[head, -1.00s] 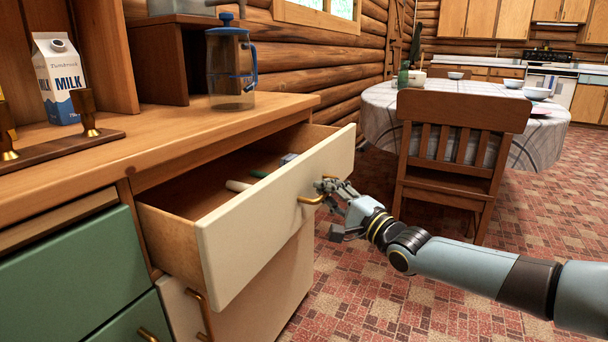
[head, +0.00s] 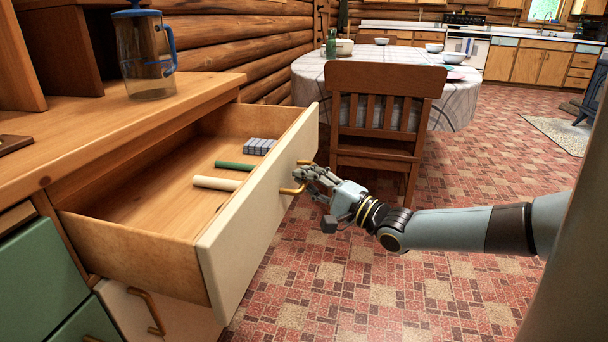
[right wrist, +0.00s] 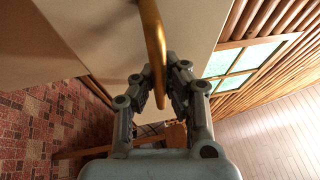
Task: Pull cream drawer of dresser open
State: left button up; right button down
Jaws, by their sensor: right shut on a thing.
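The cream drawer (head: 262,215) of the wooden dresser (head: 120,108) stands well out from the body, its inside showing. A brass handle (head: 292,189) is on its front. My right gripper (head: 308,178) is shut on this handle from the front right. In the right wrist view the brass handle (right wrist: 152,45) runs down between the two fingers of the gripper (right wrist: 160,85). In the drawer lie a cream roll (head: 217,183), a green roll (head: 234,165) and a grey ridged block (head: 259,146). My left gripper is not in view.
A wooden chair (head: 385,78) stands behind my right gripper, near a round table (head: 305,75) with a cloth. A glass jug (head: 148,62) stands on the dresser top. A lower cream front (head: 185,322) and green drawers (head: 38,275) are below. Red tiled floor (head: 310,300) is open in front.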

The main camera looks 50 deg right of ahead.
jog(key=shift+s+f, duration=0.1)
jog(key=shift+f, duration=0.15)
jog(key=c, duration=1.4)
grip_release()
jog(key=shift+o, duration=0.2)
jog(key=shift+r, duration=0.1)
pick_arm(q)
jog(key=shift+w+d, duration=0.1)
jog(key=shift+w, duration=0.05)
pick_arm(e)
jog(key=s+f, duration=0.2)
jog(key=s, duration=0.9)
jog(key=shift+s, duration=0.35)
